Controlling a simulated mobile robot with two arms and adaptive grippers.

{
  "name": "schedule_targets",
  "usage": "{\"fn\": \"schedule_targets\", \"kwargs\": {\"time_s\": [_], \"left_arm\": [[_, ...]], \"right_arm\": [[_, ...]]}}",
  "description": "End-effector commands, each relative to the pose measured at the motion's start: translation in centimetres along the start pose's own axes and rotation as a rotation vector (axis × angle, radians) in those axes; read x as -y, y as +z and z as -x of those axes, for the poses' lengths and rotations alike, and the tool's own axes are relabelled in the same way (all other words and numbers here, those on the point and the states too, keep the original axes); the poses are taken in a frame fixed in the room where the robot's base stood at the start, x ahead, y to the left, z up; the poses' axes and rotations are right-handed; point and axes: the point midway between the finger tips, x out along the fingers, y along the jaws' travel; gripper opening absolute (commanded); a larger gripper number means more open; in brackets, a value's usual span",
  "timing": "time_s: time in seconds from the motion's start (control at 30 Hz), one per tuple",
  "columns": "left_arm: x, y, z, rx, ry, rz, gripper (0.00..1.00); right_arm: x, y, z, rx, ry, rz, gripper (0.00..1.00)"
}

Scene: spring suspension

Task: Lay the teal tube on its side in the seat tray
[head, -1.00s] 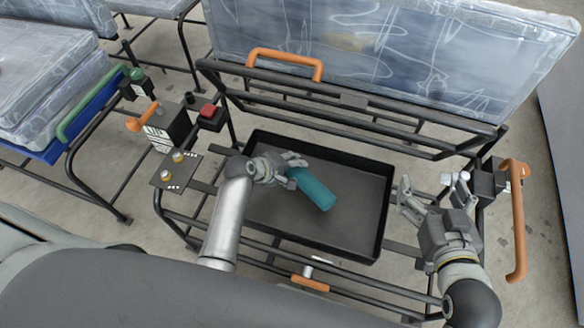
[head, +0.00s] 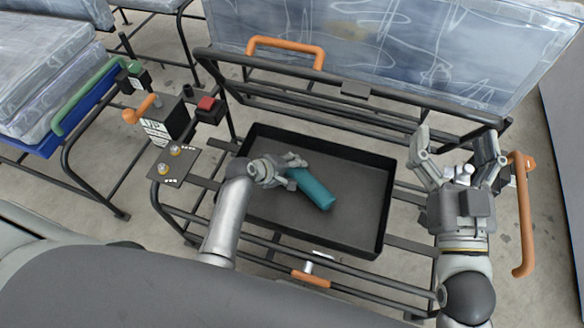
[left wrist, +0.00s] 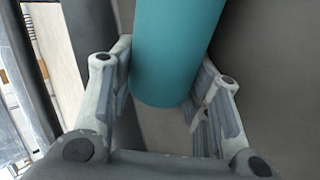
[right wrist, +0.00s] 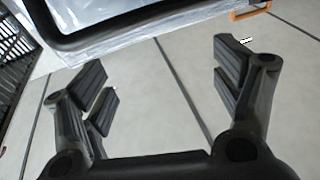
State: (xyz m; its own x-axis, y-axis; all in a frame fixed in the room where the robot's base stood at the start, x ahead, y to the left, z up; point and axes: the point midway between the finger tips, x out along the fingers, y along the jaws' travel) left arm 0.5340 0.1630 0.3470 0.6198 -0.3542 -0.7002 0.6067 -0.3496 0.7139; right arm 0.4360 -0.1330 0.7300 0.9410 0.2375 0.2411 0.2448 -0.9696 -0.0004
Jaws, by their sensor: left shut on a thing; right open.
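My left gripper (head: 291,173) is shut on the tube's upper-left end. In the left wrist view the tube (left wrist: 176,40) sits between the fingers (left wrist: 165,88), its rounded end toward the palm. My right gripper (head: 455,145) is open and empty, right of the tray by the frame; its spread fingers also show in the right wrist view (right wrist: 160,85).
An orange handle (head: 522,215) stands at the right. A control panel (head: 175,165) and a red-topped box (head: 208,110) are at the left. The tray's right half is clear.

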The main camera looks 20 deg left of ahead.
Motion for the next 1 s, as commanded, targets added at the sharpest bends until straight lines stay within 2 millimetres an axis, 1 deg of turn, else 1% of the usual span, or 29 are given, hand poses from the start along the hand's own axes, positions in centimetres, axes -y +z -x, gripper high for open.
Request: {"fn": "schedule_targets", "kwargs": {"time_s": [0.03,0.37,0.4,0.57,0.6,1.0], "left_arm": [[0.53,0.1,-0.26,0.002,-0.008,0.0,0.05],[0.94,0.16,-0.41,0.003,-0.014,0.0,0.05],[0.97,0.16,-0.41,0.003,-0.014,0.0,0.47],[1.01,0.19,-0.41,0.004,-0.015,0.001,0.67],[1.01,0.19,-0.4,0.004,-0.015,0.001,0.69],[0.85,0.12,-0.26,0.003,-0.013,0.001,0.69]], "right_arm": [[0.03,-0.06,0.0,-0.009,-0.001,-0.001,0.85],[0.06,-0.29,0.0,-0.023,-0.001,-0.001,0.85],[0.06,-0.28,0.0,-0.023,-0.001,-0.001,0.85],[0.06,-0.26,0.01,-0.022,-0.001,-0.001,0.85],[0.06,-0.27,0.01,-0.022,-0.001,-0.001,0.85],[0.06,-0.31,0.0,-0.021,-0.001,-0.001,0.85]]}}
